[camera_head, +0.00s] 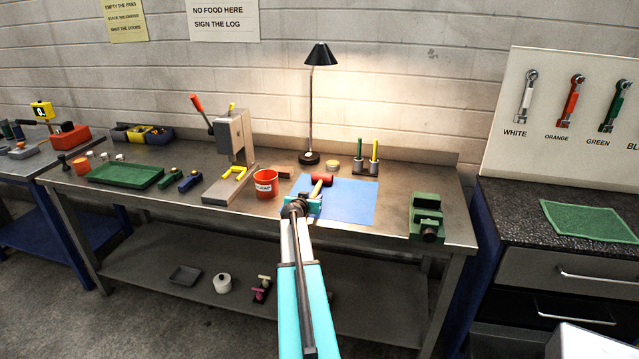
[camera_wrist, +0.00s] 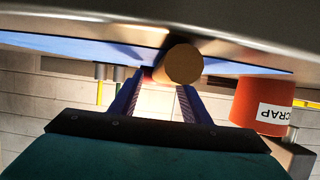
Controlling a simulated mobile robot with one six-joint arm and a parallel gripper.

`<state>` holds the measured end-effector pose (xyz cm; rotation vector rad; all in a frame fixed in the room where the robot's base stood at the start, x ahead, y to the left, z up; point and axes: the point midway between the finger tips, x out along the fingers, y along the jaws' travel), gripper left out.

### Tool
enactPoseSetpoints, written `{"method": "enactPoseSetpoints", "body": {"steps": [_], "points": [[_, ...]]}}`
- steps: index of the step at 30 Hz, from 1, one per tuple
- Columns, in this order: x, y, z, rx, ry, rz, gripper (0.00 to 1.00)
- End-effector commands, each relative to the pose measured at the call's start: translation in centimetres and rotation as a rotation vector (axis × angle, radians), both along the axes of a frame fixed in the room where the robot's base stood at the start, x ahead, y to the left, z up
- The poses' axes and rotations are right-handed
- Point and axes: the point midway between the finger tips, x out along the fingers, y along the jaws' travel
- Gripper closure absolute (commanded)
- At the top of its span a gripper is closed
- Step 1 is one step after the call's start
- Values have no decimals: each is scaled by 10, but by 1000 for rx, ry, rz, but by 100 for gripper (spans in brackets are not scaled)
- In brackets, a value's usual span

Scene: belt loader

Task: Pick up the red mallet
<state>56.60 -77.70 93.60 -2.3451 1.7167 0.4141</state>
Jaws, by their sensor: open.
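The red mallet lies on the blue mat (camera_head: 352,202) on the steel workbench, its red head (camera_head: 322,180) at the far side and its wooden handle (camera_head: 316,190) towards me. My gripper (camera_head: 312,198) is at the near end of the handle and hides part of it. In the wrist view, which looks upside down, my gripper (camera_wrist: 160,82) is open with two blue fingers. The round end of the wooden handle (camera_wrist: 182,63) shows end-on near the fingertips. I cannot tell whether they touch it.
A red SCRAP bucket (camera_head: 265,183) stands just left of the mat; it also shows in the wrist view (camera_wrist: 262,103). A lamp (camera_head: 311,158) and a pen holder (camera_head: 366,168) stand behind. A green vise (camera_head: 427,216) is at the right. The mat's right part is clear.

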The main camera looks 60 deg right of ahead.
Motion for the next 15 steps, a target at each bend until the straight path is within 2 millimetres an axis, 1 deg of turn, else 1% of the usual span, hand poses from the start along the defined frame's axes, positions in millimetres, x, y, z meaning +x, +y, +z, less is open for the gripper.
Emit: {"method": "enactPoseSetpoints", "body": {"steps": [1, 7, 15], "points": [[2, -6, 1, 1, 0, 0, 57], [6, -19, -6, 1, 1, -1, 57], [7, -25, -9, 0, 0, -1, 57]]}}
